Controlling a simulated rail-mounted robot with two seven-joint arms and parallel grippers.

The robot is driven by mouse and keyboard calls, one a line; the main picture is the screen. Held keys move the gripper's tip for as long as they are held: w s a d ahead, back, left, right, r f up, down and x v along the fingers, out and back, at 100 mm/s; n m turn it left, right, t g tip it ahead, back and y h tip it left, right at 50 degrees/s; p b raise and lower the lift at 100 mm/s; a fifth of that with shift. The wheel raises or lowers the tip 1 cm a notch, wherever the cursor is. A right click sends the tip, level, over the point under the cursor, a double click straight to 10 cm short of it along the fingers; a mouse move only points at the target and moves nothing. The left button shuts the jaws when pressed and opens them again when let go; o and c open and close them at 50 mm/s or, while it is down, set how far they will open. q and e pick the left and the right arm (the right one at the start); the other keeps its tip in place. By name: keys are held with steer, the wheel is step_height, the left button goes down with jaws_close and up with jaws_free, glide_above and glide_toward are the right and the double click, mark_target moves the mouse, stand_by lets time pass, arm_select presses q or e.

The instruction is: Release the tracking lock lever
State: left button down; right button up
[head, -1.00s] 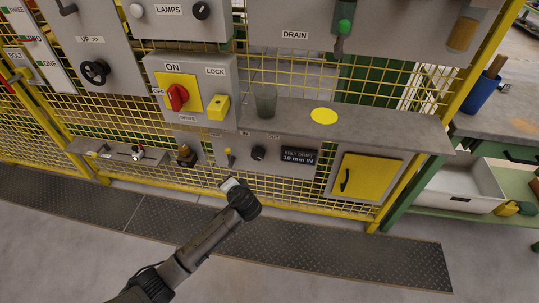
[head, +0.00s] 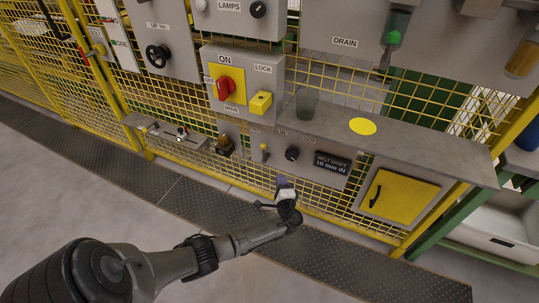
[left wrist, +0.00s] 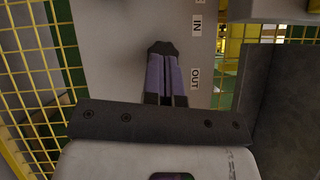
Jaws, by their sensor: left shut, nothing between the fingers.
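The dark display (head: 332,164) on that panel reads "BELT DRIFT 10 mm IN". My left gripper (head: 283,182) is just below the lever and knob, in front of the panel's lower edge, apart from the lever in the picture. In the left wrist view its purple fingers (left wrist: 162,48) are together and empty, in front of a grey panel marked IN and OUT. The lever is not visible there. My right gripper is out of view.
A grey shelf (head: 420,152) with a glass (head: 306,104) juts out above the panel. A switch box (head: 240,85) with a red knob hangs upper left. A yellow door (head: 398,197) is to the right. Yellow mesh surrounds the panels. The floor in front is clear.

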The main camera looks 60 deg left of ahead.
arm_select(q)
steer(key=b, duration=0.5)
glide_toward(264, 154)
steer(key=w+a+r, duration=0.2)
steer(key=w+r, duration=0.1)
steer(key=w, duration=0.3)
steer(key=a, duration=0.1)
steer(key=s+a, duration=0.1)
steer(key=s+a+r, duration=0.1)
steer(key=shift+a, duration=0.35)
steer(key=shift+s, duration=0.1)
